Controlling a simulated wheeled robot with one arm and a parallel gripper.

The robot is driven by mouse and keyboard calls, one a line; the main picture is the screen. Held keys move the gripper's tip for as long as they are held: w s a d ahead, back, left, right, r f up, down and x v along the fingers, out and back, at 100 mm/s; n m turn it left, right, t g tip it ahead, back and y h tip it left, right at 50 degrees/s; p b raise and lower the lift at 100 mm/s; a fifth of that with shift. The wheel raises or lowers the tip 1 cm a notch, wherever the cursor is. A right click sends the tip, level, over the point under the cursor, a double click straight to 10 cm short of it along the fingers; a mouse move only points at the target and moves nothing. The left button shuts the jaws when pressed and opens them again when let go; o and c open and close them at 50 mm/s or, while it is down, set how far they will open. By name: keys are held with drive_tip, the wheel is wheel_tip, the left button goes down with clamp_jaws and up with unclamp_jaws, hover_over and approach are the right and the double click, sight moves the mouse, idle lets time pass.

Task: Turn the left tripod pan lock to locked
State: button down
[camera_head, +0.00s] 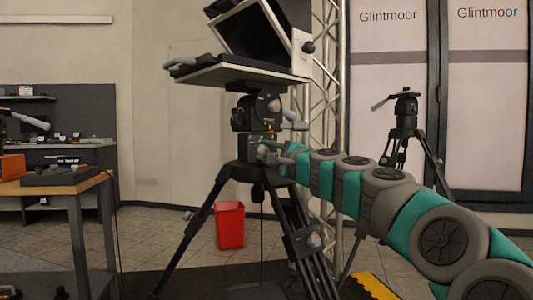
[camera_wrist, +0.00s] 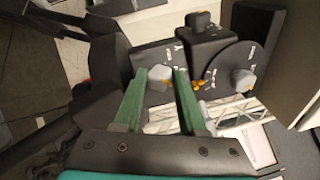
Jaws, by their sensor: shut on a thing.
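The left tripod (camera_head: 207,217) stands in the middle of the head view, its black head (camera_head: 250,113) under a teleprompter. My gripper (camera_wrist: 161,74) reaches the tripod head from the right. In the wrist view its two green fingers are shut on a light grey knob (camera_wrist: 158,87), one on each side, on a dark plate with small white markings. This knob appears to be the pan lock; its markings are too small to read. A second grey knob (camera_wrist: 243,80) sits on a round dark dial to the right. In the head view my arm and gripper hide the held knob.
The teleprompter (camera_head: 255,40) overhangs the tripod head. A truss (camera_head: 325,60) rises close behind. Another tripod (camera_head: 405,110) stands at the right back. A red bin (camera_head: 230,226) is on the floor behind the legs. A wooden workbench (camera_head: 55,187) is at left.

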drive_tip(key=shift+f, duration=0.15)
drive_tip(key=shift+c, duration=2.3)
unclamp_jaws()
